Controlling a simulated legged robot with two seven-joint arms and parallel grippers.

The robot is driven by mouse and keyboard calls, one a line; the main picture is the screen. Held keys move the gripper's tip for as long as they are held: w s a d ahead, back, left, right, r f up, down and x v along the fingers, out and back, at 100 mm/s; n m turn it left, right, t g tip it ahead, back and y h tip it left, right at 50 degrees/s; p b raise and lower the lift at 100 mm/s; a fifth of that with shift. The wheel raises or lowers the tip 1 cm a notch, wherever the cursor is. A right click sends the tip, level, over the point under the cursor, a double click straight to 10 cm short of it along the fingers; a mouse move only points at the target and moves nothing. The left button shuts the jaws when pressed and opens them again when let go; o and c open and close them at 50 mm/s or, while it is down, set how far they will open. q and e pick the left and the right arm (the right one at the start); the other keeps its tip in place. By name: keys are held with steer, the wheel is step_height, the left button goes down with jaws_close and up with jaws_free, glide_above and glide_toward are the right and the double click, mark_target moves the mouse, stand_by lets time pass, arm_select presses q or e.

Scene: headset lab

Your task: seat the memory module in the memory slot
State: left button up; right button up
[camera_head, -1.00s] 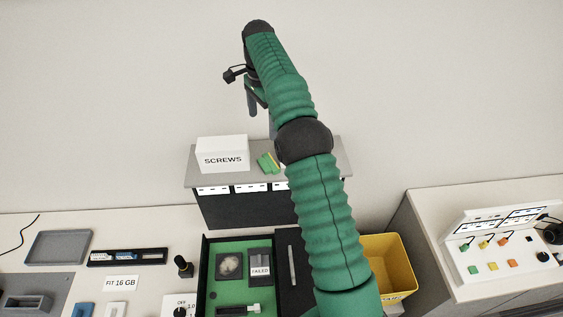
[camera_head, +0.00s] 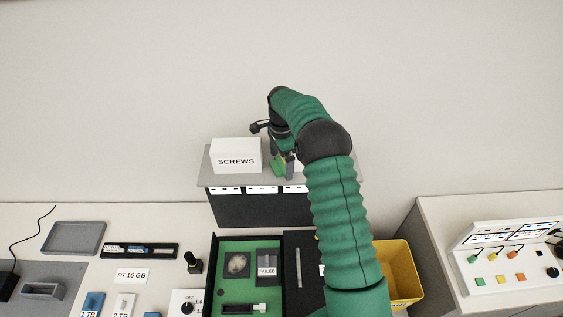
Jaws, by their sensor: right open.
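A black holder (camera_head: 158,251) at the left carries several small sticks, white and blue, that look like memory modules. A card reading "FIT 16 GB" (camera_head: 131,275) lies just below it. In the open green-floored case, a dark slot-like part with a white end (camera_head: 243,309) sits near the bottom edge; I cannot tell if it is the memory slot. My right gripper (camera_head: 281,161) is open over the grey shelf, far from the holder. Its fingers are at a small green and yellow block (camera_head: 277,168), partly hidden; contact is unclear. My left gripper is not in view.
The grey-topped shelf (camera_head: 216,178) carries a white SCREWS box (camera_head: 236,155) left of the gripper. A yellow bin (camera_head: 401,270) stands behind my right arm. A grey tray (camera_head: 75,238) and a dark knob (camera_head: 192,262) are on the left bench. A control panel (camera_head: 510,262) is at right.

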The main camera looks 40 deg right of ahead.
steer(key=shift+f, duration=0.3)
steer(key=shift+a, duration=0.3)
steer(key=shift+a+r, duration=0.1)
steer(key=shift+a, duration=0.2)
steer(key=c, duration=0.9)
steer(key=shift+d, duration=0.15)
steer(key=c, duration=0.5)
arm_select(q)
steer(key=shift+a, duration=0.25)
arm_select(e)
steer(key=shift+d, duration=0.2)
steer(key=shift+c, duration=0.3)
